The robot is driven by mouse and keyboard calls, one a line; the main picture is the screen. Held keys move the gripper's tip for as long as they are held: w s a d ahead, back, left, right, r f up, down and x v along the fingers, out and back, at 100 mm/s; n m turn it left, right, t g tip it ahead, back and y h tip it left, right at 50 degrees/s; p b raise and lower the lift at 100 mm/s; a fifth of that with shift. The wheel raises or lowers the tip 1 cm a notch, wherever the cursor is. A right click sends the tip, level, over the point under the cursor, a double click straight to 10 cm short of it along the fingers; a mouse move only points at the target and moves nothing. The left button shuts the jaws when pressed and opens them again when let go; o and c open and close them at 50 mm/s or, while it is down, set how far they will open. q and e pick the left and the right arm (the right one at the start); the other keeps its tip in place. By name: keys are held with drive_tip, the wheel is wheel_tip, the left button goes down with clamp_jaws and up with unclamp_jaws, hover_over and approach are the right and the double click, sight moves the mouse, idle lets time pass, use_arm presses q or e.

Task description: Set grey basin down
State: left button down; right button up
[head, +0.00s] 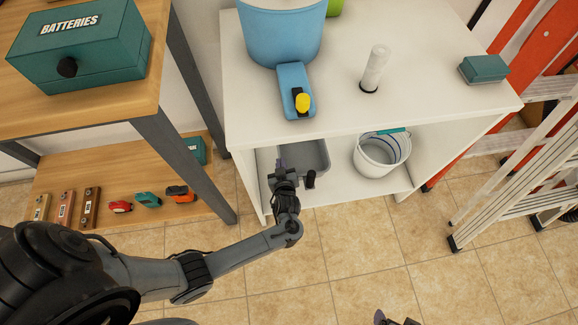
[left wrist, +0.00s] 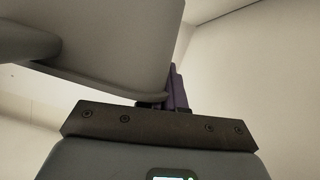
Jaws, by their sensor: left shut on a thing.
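The grey basin (head: 316,152) is on the left side of the lower compartment of the white shelf unit (head: 240,115). My left gripper (head: 281,164) is shut on its near left edge. In the left wrist view the basin (left wrist: 110,45) fills the upper left, and one purple finger of my left gripper (left wrist: 177,90) shows against its wall. The basin looks roughly level in the head view; I cannot tell whether its underside touches the shelf board. A small part of my right gripper (head: 381,317) shows at the bottom edge, its jaws unclear.
A white bucket (head: 380,155) stands right of the basin in the same compartment. The white top above carries a blue bucket (head: 281,35), a blue pedal piece (head: 296,90), a white cylinder (head: 375,70) and a green box (head: 484,69). A table leg (head: 185,165) stands left; ladders (head: 520,150) lean right.

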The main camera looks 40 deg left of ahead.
use_arm(q)
drive_tip(key=shift+f+b, duration=1.75)
drive_tip(key=shift+f, duration=1.5)
drive_tip(key=shift+f, duration=0.15)
drive_tip(key=c, duration=1.3)
unclamp_jaws()
drive_tip(key=shift+o, duration=0.2)
